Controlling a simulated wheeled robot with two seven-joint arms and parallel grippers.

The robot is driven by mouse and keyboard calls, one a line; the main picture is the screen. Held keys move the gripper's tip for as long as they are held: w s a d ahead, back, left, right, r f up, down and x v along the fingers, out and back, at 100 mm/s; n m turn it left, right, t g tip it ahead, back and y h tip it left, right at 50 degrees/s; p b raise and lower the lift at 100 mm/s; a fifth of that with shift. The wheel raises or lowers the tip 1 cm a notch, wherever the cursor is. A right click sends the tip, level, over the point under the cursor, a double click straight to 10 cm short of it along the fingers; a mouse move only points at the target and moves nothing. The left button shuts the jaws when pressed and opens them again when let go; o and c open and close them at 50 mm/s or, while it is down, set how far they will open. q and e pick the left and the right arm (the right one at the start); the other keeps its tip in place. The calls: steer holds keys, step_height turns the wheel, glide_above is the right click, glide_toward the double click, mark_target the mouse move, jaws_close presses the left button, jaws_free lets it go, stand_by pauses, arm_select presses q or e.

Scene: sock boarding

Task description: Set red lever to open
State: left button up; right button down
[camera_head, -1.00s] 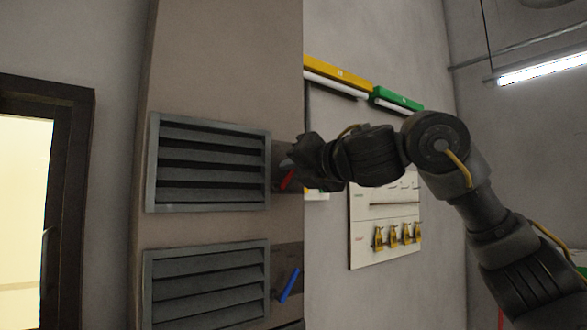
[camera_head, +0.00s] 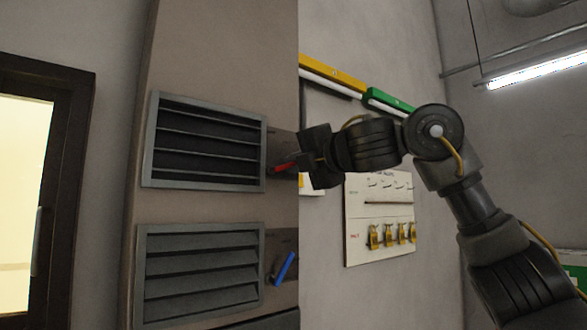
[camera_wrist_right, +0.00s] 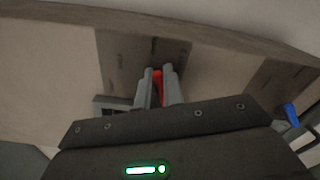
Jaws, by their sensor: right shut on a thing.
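The red lever (camera_head: 282,168) is on the side plate right of the upper vent (camera_head: 205,143). In the head view it slants slightly, close to level, with its right end at my right gripper (camera_head: 299,162). In the right wrist view, the red lever (camera_wrist_right: 157,84) shows between the two grey fingers of my right gripper (camera_wrist_right: 160,88), which are closed on it. The upper vent's slats are thin, with wide dark gaps between them. My left gripper is not in view.
A blue lever (camera_head: 284,269) sits beside the lower vent (camera_head: 198,275), whose slats look more closed. A white board with yellow padlocks (camera_head: 381,222) hangs on the wall behind my right arm. A dark door frame (camera_head: 62,180) stands at the left.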

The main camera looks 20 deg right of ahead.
steer(key=shift+f+m, duration=0.1)
steer(key=shift+m, duration=0.2)
steer(key=c, duration=1.5)
jaws_free()
steer(key=shift+d, duration=0.1)
steer(key=shift+s, duration=0.1)
steer(key=b+v, duration=0.6)
steer(key=v, duration=0.4)
steer(key=shift+s+d+f, duration=0.1)
steer(key=shift+s+d, duration=0.05)
steer(key=shift+s, duration=0.15)
